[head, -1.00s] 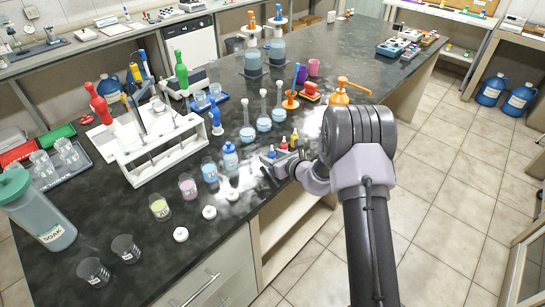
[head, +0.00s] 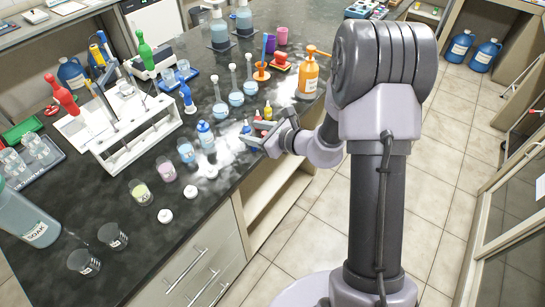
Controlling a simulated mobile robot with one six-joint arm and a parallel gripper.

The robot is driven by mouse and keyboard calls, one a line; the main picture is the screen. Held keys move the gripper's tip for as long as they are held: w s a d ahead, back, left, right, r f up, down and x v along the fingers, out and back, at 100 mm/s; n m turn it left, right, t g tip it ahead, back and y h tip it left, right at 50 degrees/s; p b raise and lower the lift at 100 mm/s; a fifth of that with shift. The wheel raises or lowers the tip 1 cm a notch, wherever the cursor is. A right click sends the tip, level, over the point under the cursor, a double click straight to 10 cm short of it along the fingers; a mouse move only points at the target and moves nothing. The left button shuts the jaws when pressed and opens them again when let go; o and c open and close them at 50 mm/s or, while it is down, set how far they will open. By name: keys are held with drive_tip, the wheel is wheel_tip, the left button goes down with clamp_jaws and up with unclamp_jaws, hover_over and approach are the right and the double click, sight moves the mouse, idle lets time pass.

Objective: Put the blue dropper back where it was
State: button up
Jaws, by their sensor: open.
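The small blue dropper bottle (head: 246,129) appears to stand on the dark bench near its front edge, beside the red dropper bottle (head: 258,123) and the yellow dropper bottle (head: 267,112). My gripper (head: 254,143) is open, low over the bench edge and just in front of the blue dropper. The fingers partly cover the blue dropper's lower part, and I cannot tell whether they touch it.
A blue-topped bottle (head: 205,134), beakers with coloured liquid (head: 186,152) and white caps (head: 190,192) stand to the left. Several flasks (head: 236,96) stand behind. An orange pump bottle (head: 308,76) is to the right. The floor beyond the bench edge is clear.

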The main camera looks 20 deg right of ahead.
drive_tip(key=s+a+r+n+g+y, duration=0.3)
drive_tip(key=s+a+r+n+g, duration=0.2)
drive_tip(key=s+a+r+n, duration=0.6)
drive_tip(key=s+r+n+g+h, duration=0.15)
drive_tip(key=s+n, duration=0.25)
drive_tip(key=s, duration=0.4)
drive_tip(key=s+r+n+g+h, duration=0.1)
drive_tip(key=s+r+n+h, duration=0.2)
drive_tip(key=s, duration=0.4)
drive_tip(key=s+d+r+n+t+h, duration=0.1)
drive_tip(key=s+d+n+t+h, duration=0.1)
drive_tip(key=s+d+n+h, duration=0.2)
drive_tip(key=s+d+n, duration=0.1)
drive_tip(key=s+d, duration=0.1)
drive_tip(key=d, duration=0.1)
drive_tip(key=shift+s+r+n, duration=0.15)
drive_tip(key=shift+n, duration=0.25)
drive_tip(key=shift+d+f+b, duration=0.1)
drive_tip(key=shift+f+b, duration=0.7)
drive_tip(key=shift+b, duration=0.05)
